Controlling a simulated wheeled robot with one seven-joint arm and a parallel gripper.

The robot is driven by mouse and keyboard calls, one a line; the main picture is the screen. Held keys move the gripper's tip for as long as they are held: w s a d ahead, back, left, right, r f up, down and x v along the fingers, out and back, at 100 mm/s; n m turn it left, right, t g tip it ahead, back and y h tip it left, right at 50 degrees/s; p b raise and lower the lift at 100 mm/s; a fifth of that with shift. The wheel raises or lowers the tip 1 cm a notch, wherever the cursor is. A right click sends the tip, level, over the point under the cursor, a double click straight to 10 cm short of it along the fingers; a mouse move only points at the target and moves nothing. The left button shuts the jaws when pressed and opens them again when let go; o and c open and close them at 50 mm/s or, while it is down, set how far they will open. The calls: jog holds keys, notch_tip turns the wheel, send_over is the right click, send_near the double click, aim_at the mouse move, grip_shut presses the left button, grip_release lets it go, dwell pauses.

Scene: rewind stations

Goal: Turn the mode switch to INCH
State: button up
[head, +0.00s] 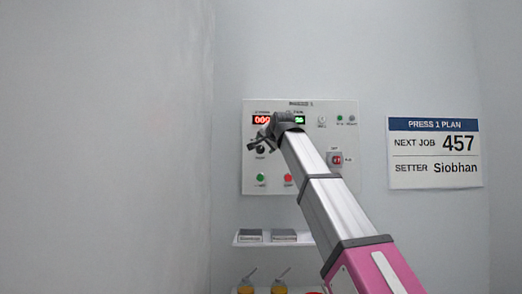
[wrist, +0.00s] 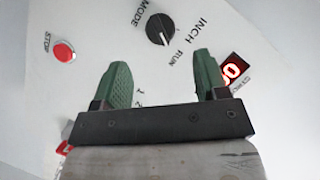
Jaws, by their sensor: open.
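The mode switch (wrist: 160,29) is a round black knob with a white pointer mark, at the top middle of the wrist view. The words MODE, INCH and RUN are printed around it. Its mark appears to point down and right, closer to RUN than to INCH. My gripper (wrist: 162,66) is open, with its two green fingers apart and nothing between them. The knob lies beyond the fingertips, roughly in line with the gap. In the head view, my gripper (head: 258,143) is in front of the upper left of the panel, close to the dark knob.
The white control panel (head: 315,185) carries a red display (wrist: 233,70) and a red STOP button (wrist: 64,52) near the switch. A red rocker switch (head: 337,160) is at its right. A small shelf (head: 240,243) sits below. A plan sign (head: 435,152) hangs at right.

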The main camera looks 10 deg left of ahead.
aim_at(261, 148)
jog(key=x, duration=0.7)
jog(key=shift+a, duration=0.1)
jog(key=c, duration=0.9)
